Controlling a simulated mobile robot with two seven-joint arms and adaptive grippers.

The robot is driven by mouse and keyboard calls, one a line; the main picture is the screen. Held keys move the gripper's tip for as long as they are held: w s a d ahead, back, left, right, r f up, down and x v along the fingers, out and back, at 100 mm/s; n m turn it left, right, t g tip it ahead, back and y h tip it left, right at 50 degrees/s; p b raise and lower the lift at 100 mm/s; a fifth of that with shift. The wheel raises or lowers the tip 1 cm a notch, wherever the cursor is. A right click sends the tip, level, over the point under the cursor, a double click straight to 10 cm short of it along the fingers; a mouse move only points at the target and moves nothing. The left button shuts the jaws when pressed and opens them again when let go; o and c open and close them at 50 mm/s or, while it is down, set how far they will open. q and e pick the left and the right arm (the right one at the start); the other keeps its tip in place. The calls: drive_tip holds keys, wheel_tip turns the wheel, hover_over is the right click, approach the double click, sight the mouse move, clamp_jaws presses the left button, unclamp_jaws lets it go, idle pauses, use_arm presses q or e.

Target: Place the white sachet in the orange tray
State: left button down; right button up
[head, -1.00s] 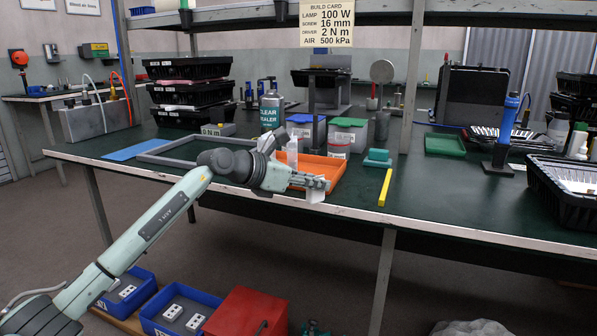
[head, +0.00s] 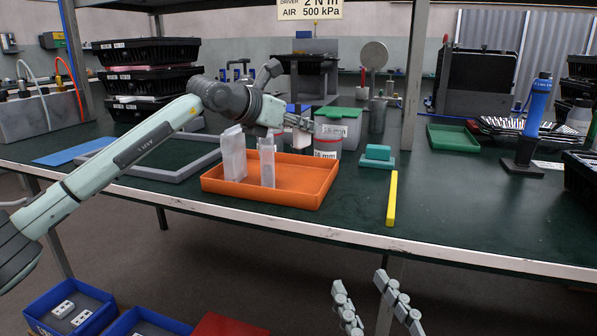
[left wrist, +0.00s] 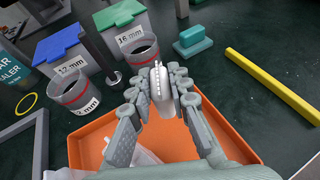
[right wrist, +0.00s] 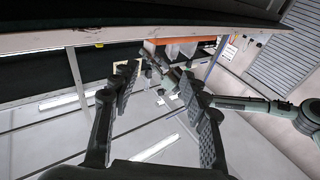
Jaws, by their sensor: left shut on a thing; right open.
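My left gripper (head: 300,122) is shut on the white sachet (left wrist: 162,92), which shows as a narrow white shape between the fingers in the left wrist view. The gripper is above the far right part of the orange tray (head: 312,196). Two whitish, translucent upright items stand in the tray: a wider one (head: 233,155) at left and a narrower one (head: 267,165) beside it. My right gripper (right wrist: 158,78) is open and empty, low in front of the table edge.
A grey frame (head: 190,168) lies left. Table between bar and blue tool (head: 537,108) is clear.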

use_arm(q)
drive_tip(key=s+f, duration=0.1)
drive_tip(key=s, duration=0.1)
drive_tip(key=s+f, duration=0.2)
drive_tip(key=s, duration=0.1)
drive_tip(key=shift+s+d+f, duration=0.2)
drive_tip(key=shift+s+f, duration=0.15)
wheel_tip(320, 180, down, 3)
drive_tip(key=shift+f+b, duration=0.15)
drive_tip(key=shift+b, duration=0.15)
drive_tip(key=shift+f, duration=0.25)
use_arm(e)
drive_tip(key=r, duration=0.1)
drive_tip(key=s+r+t, duration=0.1)
drive_tip(key=a+r+y, duration=0.1)
drive_tip(key=shift+s+r+t, duration=0.15)
drive_tip(key=shift+r+t, duration=0.15)
use_arm(q)
drive_tip(key=shift+f, duration=0.1)
use_arm(e)
drive_tip(key=shift+d, duration=0.1)
use_arm(q)
drive_tip(key=c, duration=1.4)
unclamp_jaws()
use_arm(e)
drive_tip(key=shift+r, duration=0.25)
use_arm(q)
drive_tip(key=v, duration=1.2)
